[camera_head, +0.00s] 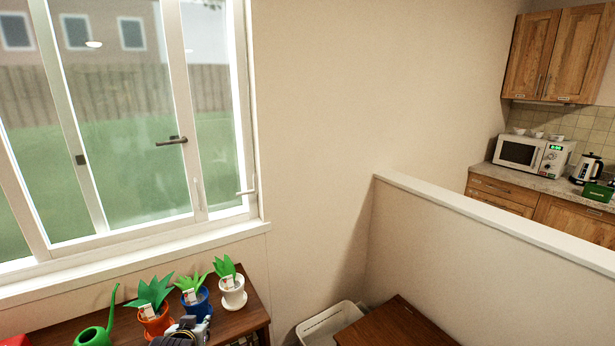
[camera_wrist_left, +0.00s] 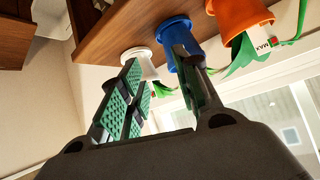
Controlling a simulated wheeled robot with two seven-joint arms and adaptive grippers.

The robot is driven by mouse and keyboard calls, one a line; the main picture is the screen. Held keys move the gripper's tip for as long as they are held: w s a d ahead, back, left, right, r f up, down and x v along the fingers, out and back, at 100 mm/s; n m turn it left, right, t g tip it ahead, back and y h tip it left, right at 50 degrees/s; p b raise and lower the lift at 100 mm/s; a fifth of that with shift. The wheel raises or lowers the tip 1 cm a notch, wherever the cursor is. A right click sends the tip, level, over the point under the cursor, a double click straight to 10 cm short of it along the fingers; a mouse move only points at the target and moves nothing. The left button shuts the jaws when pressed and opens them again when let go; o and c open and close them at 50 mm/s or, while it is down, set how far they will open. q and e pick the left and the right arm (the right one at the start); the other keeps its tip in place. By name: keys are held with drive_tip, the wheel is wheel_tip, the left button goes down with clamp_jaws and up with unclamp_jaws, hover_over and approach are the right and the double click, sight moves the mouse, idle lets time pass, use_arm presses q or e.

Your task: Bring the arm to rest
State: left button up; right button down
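My left gripper (camera_head: 188,328) shows at the bottom edge of the head view, in front of the blue pot. In the left wrist view its green-padded fingers (camera_wrist_left: 160,80) stand apart with nothing held between them. The wrist view is upside down and shows the white pot (camera_wrist_left: 138,55), the blue pot (camera_wrist_left: 176,38) and the orange pot (camera_wrist_left: 238,14) beyond the fingers. Most of my left arm is outside the head view. My right gripper is in neither view.
A wooden table (camera_head: 257,313) under the window holds an orange pot (camera_head: 157,325), a blue pot (camera_head: 199,309), a white pot (camera_head: 233,297) and a green watering can (camera_head: 92,336). A white bin (camera_head: 327,322) and a brown surface (camera_head: 395,325) stand to the right, by a low wall (camera_head: 480,240).

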use_arm(q)
drive_tip(key=s+d+f+m+g+h, duration=0.1)
drive_tip(key=s+d+f+g, duration=0.15)
drive_tip(key=s, duration=0.55)
drive_tip(key=s+d+f+m+g+h, duration=0.1)
drive_tip(key=s+d+f+g, duration=0.15)
drive_tip(key=s, duration=0.45)
drive_tip(key=s+d+f+m+g+h, duration=0.1)
drive_tip(key=s+d+f, duration=0.15)
drive_tip(key=s, duration=0.55)
wheel_tip(320, 180, down, 33)
drive_tip(key=s+g, duration=0.2)
drive_tip(key=s+a+f, duration=0.2)
drive_tip(key=s+f, duration=0.8)
drive_tip(key=s, duration=0.1)
drive_tip(key=s+a+f+g, duration=0.1)
drive_tip(key=s+a+f, duration=0.1)
drive_tip(key=s+f, duration=0.8)
drive_tip(key=shift+s+a+m, duration=0.3)
drive_tip(key=shift+s+a, duration=0.05)
drive_tip(key=shift+s, duration=0.4)
drive_tip(key=shift+s+f, duration=0.1)
